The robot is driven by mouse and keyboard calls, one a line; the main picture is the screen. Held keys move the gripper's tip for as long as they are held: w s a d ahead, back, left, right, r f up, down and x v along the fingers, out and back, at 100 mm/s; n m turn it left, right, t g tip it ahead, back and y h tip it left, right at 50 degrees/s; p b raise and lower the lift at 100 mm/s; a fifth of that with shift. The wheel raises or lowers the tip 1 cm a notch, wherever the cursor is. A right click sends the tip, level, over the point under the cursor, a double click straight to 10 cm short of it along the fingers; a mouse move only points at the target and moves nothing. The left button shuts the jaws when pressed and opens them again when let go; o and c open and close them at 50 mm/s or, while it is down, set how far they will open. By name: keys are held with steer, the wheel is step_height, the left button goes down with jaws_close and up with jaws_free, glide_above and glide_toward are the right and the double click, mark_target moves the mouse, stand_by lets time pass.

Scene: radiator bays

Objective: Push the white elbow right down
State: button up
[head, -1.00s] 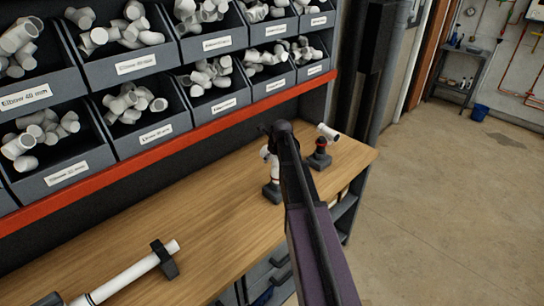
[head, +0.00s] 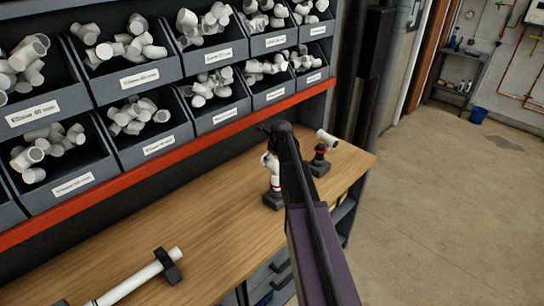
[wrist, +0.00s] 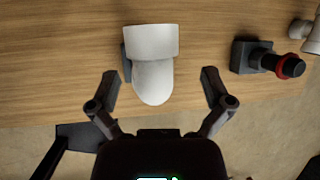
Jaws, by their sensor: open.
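A white elbow (head: 269,162) sits on top of a white upright pipe with a red band, in a dark grey base on the bench. My arm partly hides it in the head view. In the wrist view the elbow (wrist: 152,62) is seen from above, between my spread fingers, with space on both sides. My gripper (wrist: 160,78) is open and empty. In the head view my arm reaches up to the stand, and its fingers cannot be made out. How far the gripper is above the elbow, and whether the elbow is fully seated, cannot be told.
A second dark stand with a red ring (head: 320,152) is to the right, with a white fitting (head: 327,138) by its top. A white pipe (head: 135,280) lies in a dark holder at the front left. Bins of white fittings (head: 140,76) line the back above a red rail (head: 150,172).

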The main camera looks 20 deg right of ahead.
step_height(320, 180, up, 2)
steer(key=shift+p, duration=0.65)
steer(key=s+a, duration=0.4)
steer(key=s, duration=1.1)
steer(key=shift+s+r+p, duration=0.2)
steer(key=shift+s+p, duration=0.05)
steer(key=shift+p, duration=0.1)
steer(key=s+a+f+n+g+b, duration=0.2)
steer(key=s+a+f+n+b, duration=0.3)
steer(key=a+n, duration=0.4)
steer(key=s+a+f+n+g+b, duration=0.3)
steer(key=a+n, duration=0.6)
steer(key=n, duration=1.3)
steer(key=shift+s+a+f+b, duration=0.35)
steer(key=shift+s+f+b, duration=0.65)
steer(key=shift+s+f, duration=0.95)
steer(key=shift+r, duration=0.1)
steer(key=shift+c, duration=0.2)
